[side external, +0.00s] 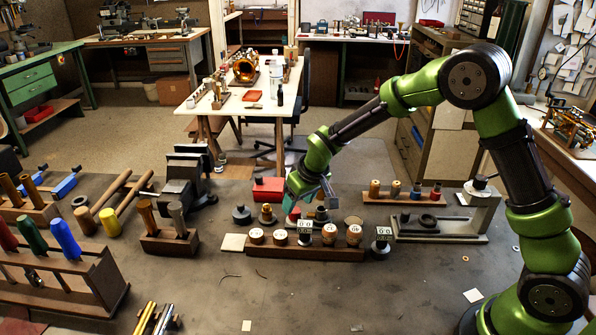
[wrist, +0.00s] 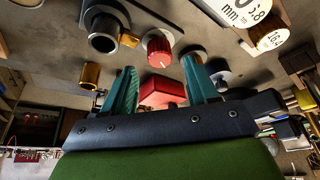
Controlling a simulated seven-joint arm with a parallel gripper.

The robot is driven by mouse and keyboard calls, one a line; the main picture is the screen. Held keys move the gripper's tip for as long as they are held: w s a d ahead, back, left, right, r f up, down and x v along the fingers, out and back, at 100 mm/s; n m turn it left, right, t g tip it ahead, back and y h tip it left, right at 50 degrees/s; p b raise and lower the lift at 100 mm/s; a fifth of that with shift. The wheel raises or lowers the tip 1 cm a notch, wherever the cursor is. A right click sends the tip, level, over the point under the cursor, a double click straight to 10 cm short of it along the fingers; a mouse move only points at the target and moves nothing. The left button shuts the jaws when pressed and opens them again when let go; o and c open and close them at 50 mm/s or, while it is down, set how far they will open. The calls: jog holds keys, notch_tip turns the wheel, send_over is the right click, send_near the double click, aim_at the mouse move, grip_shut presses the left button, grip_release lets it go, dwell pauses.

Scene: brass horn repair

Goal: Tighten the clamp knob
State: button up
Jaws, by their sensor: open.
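A red ribbed knob (wrist: 158,48) with a white line on its face shows in the wrist view, just beyond and between my fingertips. It is partly hidden by my gripper (side external: 308,203) in the side view, where a bit of red (side external: 293,214) shows. My gripper (wrist: 160,66) has two teal fingers spread apart, one on each side of the knob in the picture; I see no contact. A grey frame (side external: 488,212) with a dark round knob (side external: 480,183) on top stands to the right. I cannot tell from the pictures which knob is the clamp's.
A wooden rack (side external: 320,253) with round gauges stands in front of my gripper. A red box (side external: 268,190) lies behind it. Dark and brass cylinders (side external: 241,215) stand close by. A wooden strip with pegs (side external: 400,198) is to the right.

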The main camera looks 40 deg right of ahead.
jog(key=v, duration=1.3)
jog(key=shift+s+r, duration=0.15)
jog(key=shift+r, duration=0.1)
jog(key=s+r+m+t+y, duration=0.1)
jog(key=s+r+m, duration=0.1)
jog(key=s, duration=0.9)
jog(key=s+r+m+t+y, duration=0.1)
jog(key=s+r, duration=0.3)
jog(key=s, duration=0.7)
jog(key=shift+d+r+m+t, duration=0.2)
jog(key=shift+d+m+t, duration=0.05)
jog(key=shift+m+t, duration=0.15)
